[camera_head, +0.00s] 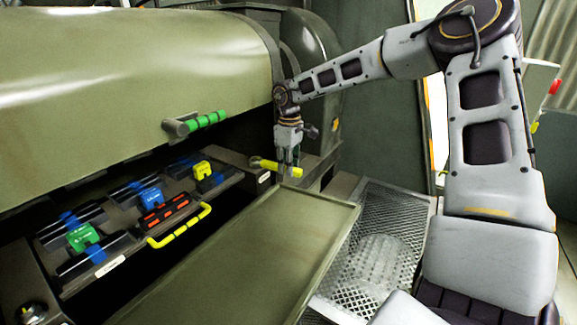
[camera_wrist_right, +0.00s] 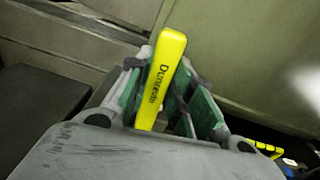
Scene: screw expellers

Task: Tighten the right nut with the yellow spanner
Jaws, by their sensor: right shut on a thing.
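The yellow spanner (camera_head: 270,165) is in my right gripper (camera_head: 288,157), in front of the machine at the far right end of the tool tray. Its ring end points left, over the corner of the machine's frame. In the right wrist view the spanner's yellow handle (camera_wrist_right: 165,75), with dark lettering, stands between the green-padded fingers, and my right gripper (camera_wrist_right: 170,95) is shut on it. The right nut cannot be made out; the spanner's ring end may cover it. A round bolt or nut (camera_head: 32,312) shows at the near left corner. My left gripper is not in view.
A tray (camera_head: 110,265) holds green, blue, red and yellow blocks, with a yellow handle (camera_head: 180,226) in front. A large green hood (camera_head: 130,80) with a green grip (camera_head: 207,120) hangs above. A flat green panel (camera_head: 250,250) and a mesh grate (camera_head: 375,240) lie nearer.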

